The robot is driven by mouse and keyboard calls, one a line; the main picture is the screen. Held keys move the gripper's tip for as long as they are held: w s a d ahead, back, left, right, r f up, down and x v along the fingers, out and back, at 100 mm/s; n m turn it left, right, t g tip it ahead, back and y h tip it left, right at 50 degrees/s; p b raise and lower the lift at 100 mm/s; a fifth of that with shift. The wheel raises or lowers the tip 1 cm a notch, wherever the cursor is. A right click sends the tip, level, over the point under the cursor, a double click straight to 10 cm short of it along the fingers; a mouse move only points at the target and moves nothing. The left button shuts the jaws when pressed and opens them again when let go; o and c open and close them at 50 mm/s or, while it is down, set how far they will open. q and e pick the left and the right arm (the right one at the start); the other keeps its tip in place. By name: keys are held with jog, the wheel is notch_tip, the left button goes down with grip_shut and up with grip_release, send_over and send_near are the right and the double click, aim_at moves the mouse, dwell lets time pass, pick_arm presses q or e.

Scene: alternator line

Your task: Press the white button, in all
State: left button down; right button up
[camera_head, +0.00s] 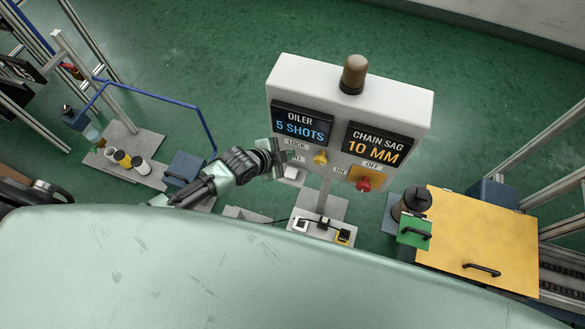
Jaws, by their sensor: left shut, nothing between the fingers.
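The grey-white control box (350,88) stands upright in the middle, with an "OILER 5 SHOTS" display (301,122) and a "CHAIN SAG 10 MM" display (377,146). My left gripper (281,156) is shut and empty at the box's lower left edge, by the LOCK label; I cannot tell whether it touches. Which part is the white button is too small to tell. My right gripper is not in view.
A yellow knob (320,157) and a red knob on a yellow plate (364,183) sit on the box. Black, yellow and white cylinders (141,165) stand at left. Green floor behind is open.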

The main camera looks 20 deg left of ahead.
pick_arm(q)
jog(key=b, duration=0.7)
send_over(289, 174)
notch_tip(289, 174, down, 8)
jog(key=shift+r, duration=0.25)
jog(key=shift+f+b, duration=0.5)
jog(key=shift+f, duration=0.2)
dwell(1.0)
jog(key=shift+f, duration=0.45)
jog(key=shift+f+b, duration=0.55)
jog(key=shift+b, duration=0.1)
dwell(0.5)
dwell(0.3)
jog(key=shift+r+p, duration=1)
